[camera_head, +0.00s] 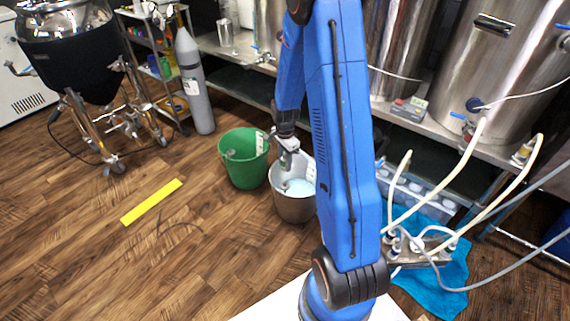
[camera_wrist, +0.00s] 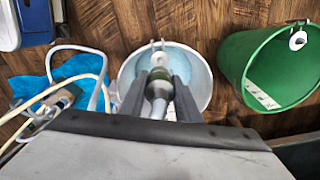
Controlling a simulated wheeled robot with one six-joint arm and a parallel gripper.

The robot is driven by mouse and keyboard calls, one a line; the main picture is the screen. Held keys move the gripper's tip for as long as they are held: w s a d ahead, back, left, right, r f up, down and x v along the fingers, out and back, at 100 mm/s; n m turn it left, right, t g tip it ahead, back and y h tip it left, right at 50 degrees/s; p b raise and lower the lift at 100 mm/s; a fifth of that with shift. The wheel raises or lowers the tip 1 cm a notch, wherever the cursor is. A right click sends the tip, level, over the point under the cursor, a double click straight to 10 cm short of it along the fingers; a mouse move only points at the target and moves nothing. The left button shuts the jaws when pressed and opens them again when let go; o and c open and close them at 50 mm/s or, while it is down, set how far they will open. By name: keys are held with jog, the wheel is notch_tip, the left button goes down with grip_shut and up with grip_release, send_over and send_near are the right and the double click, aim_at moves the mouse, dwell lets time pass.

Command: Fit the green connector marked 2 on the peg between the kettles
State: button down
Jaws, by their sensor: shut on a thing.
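My gripper (camera_head: 288,158) is over the grey bucket (camera_head: 292,209), pointing down. In the wrist view my gripper (camera_wrist: 160,92) is shut on a metal and white connector (camera_wrist: 158,86) with a greenish band. The connector is held above pale blue liquid in that bucket, whose rim (camera_wrist: 206,70) shows around it. I cannot tell whether its tip touches the liquid, and no number can be read on it. The kettles (camera_head: 515,65) stand on the bench at the right. The peg between them cannot be made out; my arm hides part of that area.
A green bucket (camera_head: 241,183) stands just left of the grey one. A fitting (camera_wrist: 298,41) hangs inside its rim. A hose manifold (camera_head: 420,252) lies on a blue cloth (camera_head: 445,284) at the right. A small box (camera_head: 410,108) sits on the bench. Floor at left is mostly clear.

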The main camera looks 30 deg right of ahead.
jog(key=shift+r, duration=1.75)
